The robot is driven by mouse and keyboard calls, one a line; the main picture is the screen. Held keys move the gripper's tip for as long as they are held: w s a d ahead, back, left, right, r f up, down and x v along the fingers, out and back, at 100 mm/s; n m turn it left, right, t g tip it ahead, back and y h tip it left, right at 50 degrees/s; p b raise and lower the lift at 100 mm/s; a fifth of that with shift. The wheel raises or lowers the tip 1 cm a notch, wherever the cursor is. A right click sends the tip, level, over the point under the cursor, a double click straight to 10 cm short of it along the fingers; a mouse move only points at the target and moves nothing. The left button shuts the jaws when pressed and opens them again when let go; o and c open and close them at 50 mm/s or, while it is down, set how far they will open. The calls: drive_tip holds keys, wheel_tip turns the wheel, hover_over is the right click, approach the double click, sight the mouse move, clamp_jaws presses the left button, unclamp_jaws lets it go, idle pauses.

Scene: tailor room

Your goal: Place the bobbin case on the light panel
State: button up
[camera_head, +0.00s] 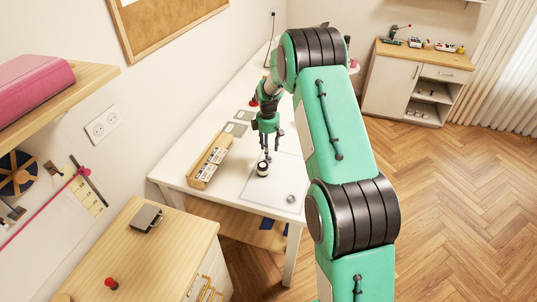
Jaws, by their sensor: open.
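The light panel (268,194) looks like a thin pale sheet lying flat on the white table. My gripper (265,155) points down over the panel's left part, with its fingers apart. A small round white-and-dark thing (263,170) stands on or at the left edge of the panel, right under the fingertips. I cannot tell whether the fingers touch it. A small round silver-grey thing (291,198) lies on the panel near its right front corner. Either could be the bobbin case; both are too small to tell for certain.
A long wooden box (208,163) with compartments stands on the table to the left of my gripper. Flat grey pieces (236,128) lie farther back. A wooden cabinet (150,250) stands in front left, with a grey block (146,218) on it. My arm hides the table's right side.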

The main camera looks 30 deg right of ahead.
wheel_tip(320, 180, up, 7)
drive_tip(key=shift+f, duration=0.2)
idle(0.6)
drive_tip(key=s+a+r+m+t, duration=0.1)
drive_tip(key=s+a+r+m, duration=0.1)
drive_tip(key=s+a+r, duration=0.5)
drive_tip(key=s+a+r+m+t, duration=0.1)
drive_tip(key=s+a+r, duration=0.1)
drive_tip(key=s+r, duration=0.65)
drive_tip(key=s+a+r+m+t, duration=0.1)
drive_tip(key=s+a+r+m, duration=0.2)
drive_tip(key=r, duration=0.9)
drive_tip(key=s+a+r+m+t, duration=0.1)
drive_tip(key=s+a, duration=0.2)
drive_tip(key=s, duration=0.6)
drive_tip(key=s+a+r+m+t, duration=0.1)
drive_tip(key=s+a+m, duration=0.1)
drive_tip(key=s, duration=0.8)
drive_tip(key=s+a+r+m, duration=0.1)
drive_tip(key=s+a, duration=0.3)
drive_tip(key=s, duration=0.6)
drive_tip(key=shift+s+a+t, duration=0.15)
drive_tip(key=shift+s+t, duration=0.05)
drive_tip(key=shift+t, duration=0.2)
